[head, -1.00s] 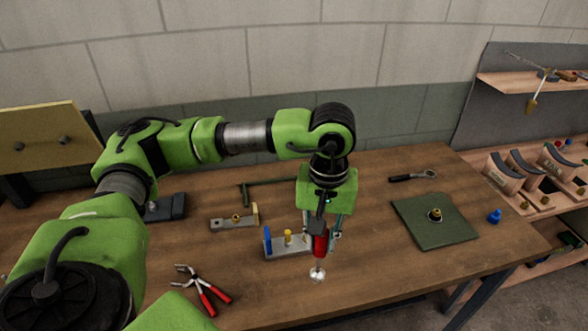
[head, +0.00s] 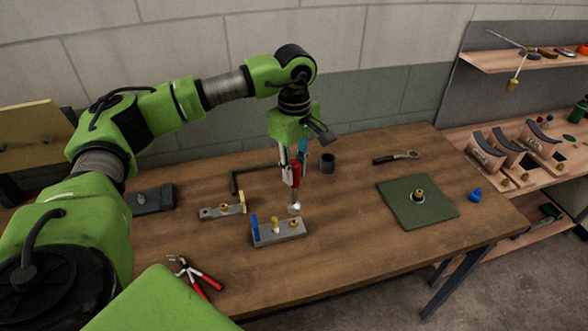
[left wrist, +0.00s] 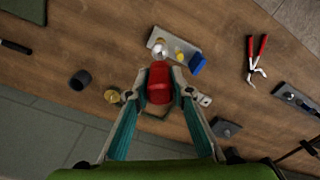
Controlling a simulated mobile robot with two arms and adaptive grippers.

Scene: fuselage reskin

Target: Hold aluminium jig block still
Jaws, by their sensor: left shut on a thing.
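The grey metal jig block (head: 283,236) lies on the bench, with a blue piece (head: 255,229) at its left end and brass-coloured parts on top. It also shows in the left wrist view (left wrist: 176,43). My left gripper (head: 293,172) is behind and above the block, shut on a red-handled tool (left wrist: 159,84) with a shiny silver tip (head: 295,208). The tip points down near the block's back right end. In the wrist view the tip overlaps the block's end; I cannot tell whether they touch. My right gripper is not in view.
Red-handled pliers (head: 196,277) lie front left. A small bracket (head: 220,212), a dark cup (head: 328,163) and a ratchet (head: 396,158) lie around the block. A green mat (head: 400,208) with a brass part is to the right. The bench front right of the block is clear.

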